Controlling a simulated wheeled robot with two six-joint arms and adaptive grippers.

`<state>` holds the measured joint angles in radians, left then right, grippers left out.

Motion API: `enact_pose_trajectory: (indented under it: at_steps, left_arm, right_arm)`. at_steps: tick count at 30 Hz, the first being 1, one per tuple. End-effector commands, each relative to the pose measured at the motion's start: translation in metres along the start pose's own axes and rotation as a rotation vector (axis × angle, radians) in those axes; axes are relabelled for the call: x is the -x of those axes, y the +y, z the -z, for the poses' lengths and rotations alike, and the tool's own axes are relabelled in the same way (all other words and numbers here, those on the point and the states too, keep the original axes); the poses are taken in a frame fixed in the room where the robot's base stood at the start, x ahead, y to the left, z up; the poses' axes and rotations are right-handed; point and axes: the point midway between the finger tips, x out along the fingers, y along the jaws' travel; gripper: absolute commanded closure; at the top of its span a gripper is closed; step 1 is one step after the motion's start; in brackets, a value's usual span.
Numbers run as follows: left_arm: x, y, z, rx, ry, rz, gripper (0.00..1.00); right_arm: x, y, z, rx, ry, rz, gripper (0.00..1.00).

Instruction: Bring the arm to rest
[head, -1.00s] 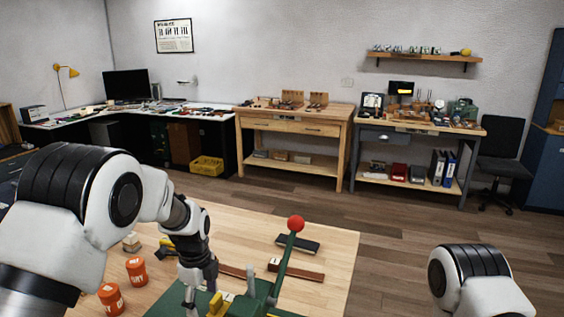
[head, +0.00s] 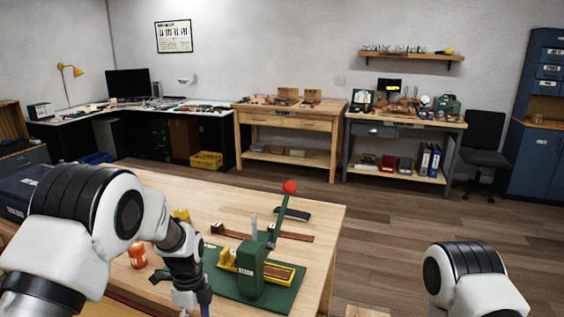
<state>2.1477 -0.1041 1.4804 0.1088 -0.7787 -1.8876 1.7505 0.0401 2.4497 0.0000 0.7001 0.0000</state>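My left arm comes in from the left and bends down over the front of the wooden table (head: 318,215). My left gripper (head: 192,303) is at the bottom edge, left of the green press; its fingers are small and partly cut off, so I cannot tell open from shut. The green press (head: 252,270) stands on a green mat (head: 228,288). Its lever with a red ball (head: 290,187) points up and leans right. A yellow fixture with a brown strip (head: 278,272) sits at the press. Of my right arm only the elbow shows at the bottom right; its gripper is out of view.
An orange jar (head: 138,255) stands beside my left arm. A black block (head: 292,214) and a reddish-brown strip (head: 296,237) lie behind the press. Open wooden floor (head: 400,240) lies right of the table. Workbenches (head: 285,125) line the back wall.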

Motion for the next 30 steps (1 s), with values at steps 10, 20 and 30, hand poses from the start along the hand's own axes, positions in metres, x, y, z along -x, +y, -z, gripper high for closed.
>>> enact_pose_trajectory:
  at_steps: [10, 20, 30]
  left_arm:
    - [-0.101, 0.092, 0.009, 0.063, 0.073, -0.215, 0.25]
    - [-0.224, 0.309, 0.048, 0.851, -0.030, -0.317, 0.25]
    - [-0.210, 0.308, 0.045, 1.866, 0.069, 0.102, 0.25]
  right_arm:
    - [0.000, 0.000, -0.001, 0.000, -0.001, 0.000, 0.34]
    - [0.000, 0.000, 0.000, 0.000, -0.001, 0.000, 0.34]
    - [0.000, 0.000, -0.001, 0.000, -0.001, 0.000, 0.34]
